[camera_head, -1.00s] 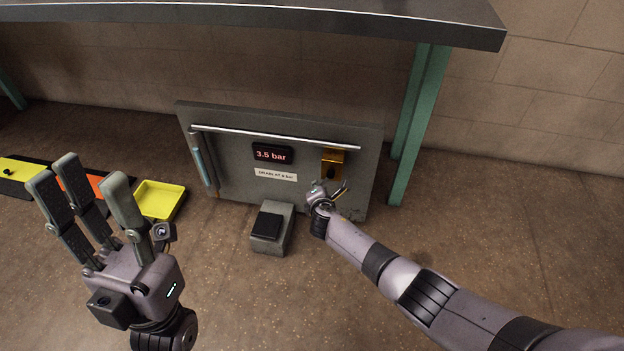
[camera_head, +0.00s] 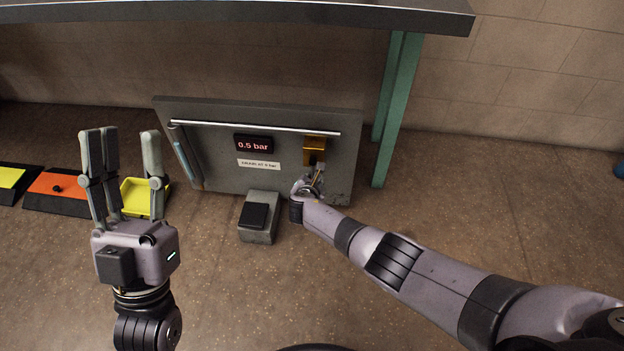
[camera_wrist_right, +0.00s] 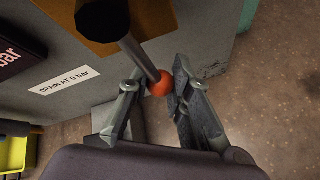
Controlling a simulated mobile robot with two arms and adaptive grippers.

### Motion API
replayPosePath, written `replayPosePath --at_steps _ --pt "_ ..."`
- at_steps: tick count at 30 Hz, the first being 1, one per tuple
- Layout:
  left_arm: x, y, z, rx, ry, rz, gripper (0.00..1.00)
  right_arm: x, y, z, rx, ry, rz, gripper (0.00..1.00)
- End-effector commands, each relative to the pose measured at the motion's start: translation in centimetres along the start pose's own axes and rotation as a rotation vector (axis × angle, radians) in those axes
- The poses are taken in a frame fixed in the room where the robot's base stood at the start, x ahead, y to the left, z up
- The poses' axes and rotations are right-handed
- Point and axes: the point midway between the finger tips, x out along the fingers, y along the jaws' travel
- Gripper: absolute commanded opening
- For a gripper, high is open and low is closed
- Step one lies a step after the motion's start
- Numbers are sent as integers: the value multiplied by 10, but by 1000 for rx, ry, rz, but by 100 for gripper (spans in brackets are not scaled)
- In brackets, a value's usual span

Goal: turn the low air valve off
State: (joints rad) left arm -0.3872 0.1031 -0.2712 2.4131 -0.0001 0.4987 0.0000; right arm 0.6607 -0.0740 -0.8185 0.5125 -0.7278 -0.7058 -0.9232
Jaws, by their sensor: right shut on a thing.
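The low air valve is a brass-coloured block (camera_head: 314,144) on the right of a low grey panel (camera_head: 222,172). In the right wrist view a dark knob (camera_wrist_right: 103,18) sits before the brass plate (camera_wrist_right: 150,15), and a metal lever (camera_wrist_right: 140,55) runs from it to an orange ball end (camera_wrist_right: 160,84). My right gripper (camera_wrist_right: 157,88) is shut on the lever at its ball end, one finger on each side. In the head view my right gripper (camera_head: 308,186) is small and hides most of the lever. My left gripper (camera_head: 124,140) is open and empty, fingers up.
The panel display (camera_head: 254,144) reads 0.5 bar, above a label (camera_head: 259,164) saying to drain. A grey pedal block (camera_head: 258,222) stands before the panel. A yellow tray (camera_head: 133,196) and an orange plate (camera_head: 58,186) lie left. A grey bench top (camera_head: 240,16) overhangs above.

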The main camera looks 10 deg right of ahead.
Motion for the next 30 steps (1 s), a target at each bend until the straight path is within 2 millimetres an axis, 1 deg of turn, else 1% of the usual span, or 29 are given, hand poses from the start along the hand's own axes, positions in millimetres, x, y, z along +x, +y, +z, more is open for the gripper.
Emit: replayPosePath --at_steps 7,8,17,30 --pt "0 0 0 0 0 0 40 0 -2 1 -3 -3 -4 0" --pt "0 0 0 0 0 0 40 0 -2 1 -2 -3 -4 21" --pt "0 0 0 0 1 0 40 0 -2 0 -1 -2 -3 41" --pt "0 0 0 1 2 0 40 -3 -1 -1 2 -1 -1 41"
